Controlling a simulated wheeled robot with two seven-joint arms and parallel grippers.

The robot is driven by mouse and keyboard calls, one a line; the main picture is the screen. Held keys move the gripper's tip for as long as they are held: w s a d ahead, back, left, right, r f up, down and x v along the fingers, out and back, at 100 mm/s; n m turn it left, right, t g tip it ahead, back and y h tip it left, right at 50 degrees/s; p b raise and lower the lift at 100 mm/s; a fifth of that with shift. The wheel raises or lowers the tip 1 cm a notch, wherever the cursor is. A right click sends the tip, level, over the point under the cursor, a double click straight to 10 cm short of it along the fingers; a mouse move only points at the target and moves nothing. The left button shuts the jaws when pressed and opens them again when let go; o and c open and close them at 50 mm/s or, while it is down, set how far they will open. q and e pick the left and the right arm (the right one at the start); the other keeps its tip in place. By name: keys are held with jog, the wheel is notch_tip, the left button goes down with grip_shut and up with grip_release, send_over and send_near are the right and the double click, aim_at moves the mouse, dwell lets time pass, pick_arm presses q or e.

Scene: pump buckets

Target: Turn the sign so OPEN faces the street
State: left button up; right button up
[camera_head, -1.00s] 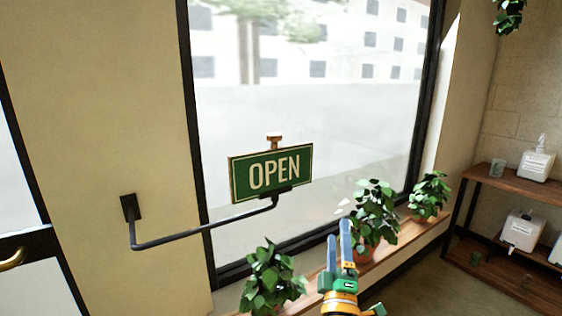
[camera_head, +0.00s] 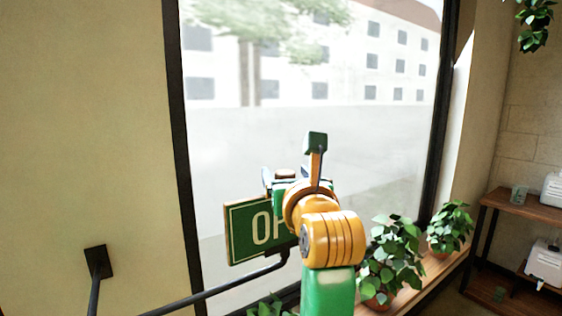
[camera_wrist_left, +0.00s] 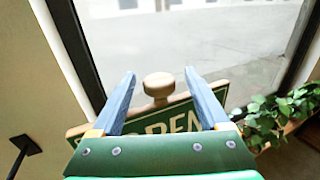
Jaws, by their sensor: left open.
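The green sign (camera_head: 243,229) with a wooden edge stands on a black wall bracket in front of the window. Its OPEN lettering faces me in the head view, with the right part hidden behind my left arm. The sign also shows in the left wrist view (camera_wrist_left: 150,124), partly covered by the gripper body. A round wooden knob (camera_wrist_left: 158,85) rises from the sign's top edge. My left gripper (camera_wrist_left: 162,90) is open, with its blue fingers on either side of the knob and a gap to each. In the head view the left gripper (camera_head: 282,178) is at the sign's top. My right gripper is not in view.
The black bracket arm (camera_head: 215,289) runs from the wall plate (camera_head: 98,262) to the sign. Potted plants (camera_head: 390,262) line the wooden window sill. A shelf (camera_head: 508,204) with white dispensers stands at the right. The window glass (camera_head: 330,120) is behind the sign.

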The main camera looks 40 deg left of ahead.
pick_arm(q)
jog(key=p+x, duration=0.1)
jog(key=x, duration=0.4)
jog(key=shift+s+f, duration=0.1)
jog(key=shift+f, duration=0.05)
jog(key=shift+s, duration=0.1)
jog(key=shift+s+d, duration=0.1)
jog(key=shift+d, duration=0.1)
jog(key=c, duration=0.4)
jog(key=shift+s, duration=0.1)
grip_shut()
dwell(0.3)
